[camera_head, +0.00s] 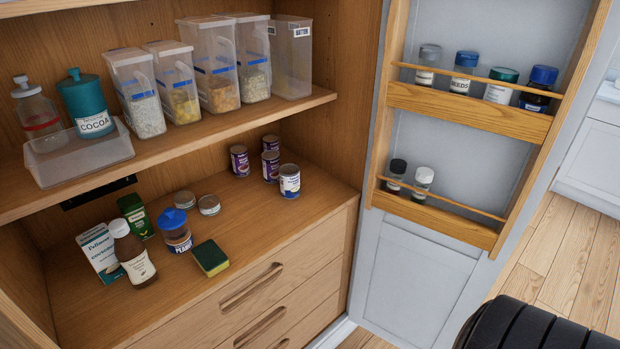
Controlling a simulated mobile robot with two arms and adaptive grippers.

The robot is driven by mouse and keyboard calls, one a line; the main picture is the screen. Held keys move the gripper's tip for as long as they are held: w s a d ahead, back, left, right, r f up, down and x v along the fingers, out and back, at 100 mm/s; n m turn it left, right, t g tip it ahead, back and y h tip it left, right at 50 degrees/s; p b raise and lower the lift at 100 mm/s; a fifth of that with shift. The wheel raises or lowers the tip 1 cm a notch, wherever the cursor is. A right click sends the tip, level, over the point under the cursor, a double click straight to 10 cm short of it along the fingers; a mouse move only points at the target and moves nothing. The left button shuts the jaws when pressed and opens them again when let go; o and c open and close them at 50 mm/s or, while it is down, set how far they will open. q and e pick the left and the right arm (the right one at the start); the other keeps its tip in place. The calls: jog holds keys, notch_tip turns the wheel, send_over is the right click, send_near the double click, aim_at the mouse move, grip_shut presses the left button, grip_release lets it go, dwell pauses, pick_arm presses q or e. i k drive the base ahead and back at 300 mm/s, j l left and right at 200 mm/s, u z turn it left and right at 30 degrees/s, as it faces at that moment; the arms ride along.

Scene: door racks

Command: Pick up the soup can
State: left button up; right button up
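Several small cans stand upright on the lower cupboard shelf at its right back. One can (289,181) has a white and dark blue label and stands nearest the front edge. Purple-labelled cans stand behind it: one at the left (239,161), one directly behind (270,167) and one farther back (271,146). The labels are too small to tell which is the soup can. Neither of my grippers is in view, and nothing touches the cans.
A bottle (132,254), boxes, a peanut jar (175,231), low tins and a sponge (210,258) occupy the lower shelf's left. The upper shelf (200,130) overhangs it. The open door rack (468,111) holds jars at right. Bare shelf lies between sponge and cans.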

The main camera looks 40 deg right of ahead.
aim_at(289, 172)
jog(key=z, duration=1.2)
jog(key=i+l+z, duration=0.2)
jog(key=l, duration=0.25)
jog(key=i+l+z, duration=0.2)
jog(key=i+l, duration=0.15)
